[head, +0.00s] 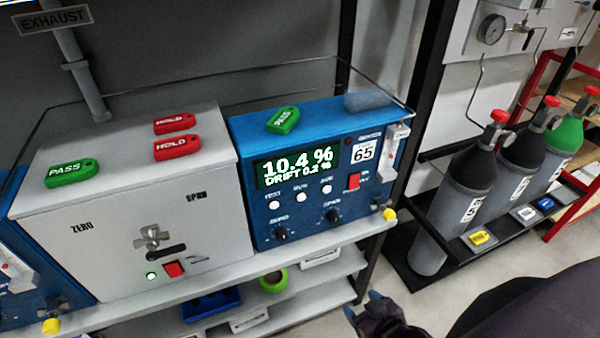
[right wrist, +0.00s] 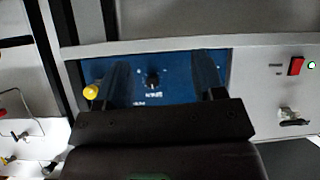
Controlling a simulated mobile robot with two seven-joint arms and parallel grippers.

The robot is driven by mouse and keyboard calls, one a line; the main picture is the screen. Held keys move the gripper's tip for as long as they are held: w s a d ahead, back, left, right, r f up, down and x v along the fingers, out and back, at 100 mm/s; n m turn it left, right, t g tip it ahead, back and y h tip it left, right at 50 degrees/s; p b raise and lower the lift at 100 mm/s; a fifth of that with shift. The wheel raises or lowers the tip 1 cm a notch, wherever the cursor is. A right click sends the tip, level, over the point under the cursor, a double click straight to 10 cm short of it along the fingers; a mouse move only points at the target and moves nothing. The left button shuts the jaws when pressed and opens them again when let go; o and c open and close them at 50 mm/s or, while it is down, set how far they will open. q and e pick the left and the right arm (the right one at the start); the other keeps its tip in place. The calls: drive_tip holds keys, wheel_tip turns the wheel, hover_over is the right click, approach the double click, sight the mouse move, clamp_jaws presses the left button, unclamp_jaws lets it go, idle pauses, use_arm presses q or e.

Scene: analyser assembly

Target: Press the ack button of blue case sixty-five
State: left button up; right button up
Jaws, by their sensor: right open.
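The blue case sixty-five (head: 385,122) stands on the shelf in the head view, with a lit display (head: 297,168) reading 10.4 % and drift 0.2 %. Three round white buttons sit in a row below the display. The rightmost button (head: 327,189) has a small label that looks like ACK. My right gripper (head: 362,304) is open and empty, low in front of the shelf edge and apart from the case. My left gripper is out of view.
A grey case (head: 110,235) with tags on top stands left of the blue case. A green PASS tag (head: 283,120) lies on the blue case. A yellow cap (head: 390,214) sticks out at its lower right corner. Gas cylinders (head: 472,170) stand at the right.

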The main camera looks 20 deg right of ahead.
clamp_jaws()
idle(1.4)
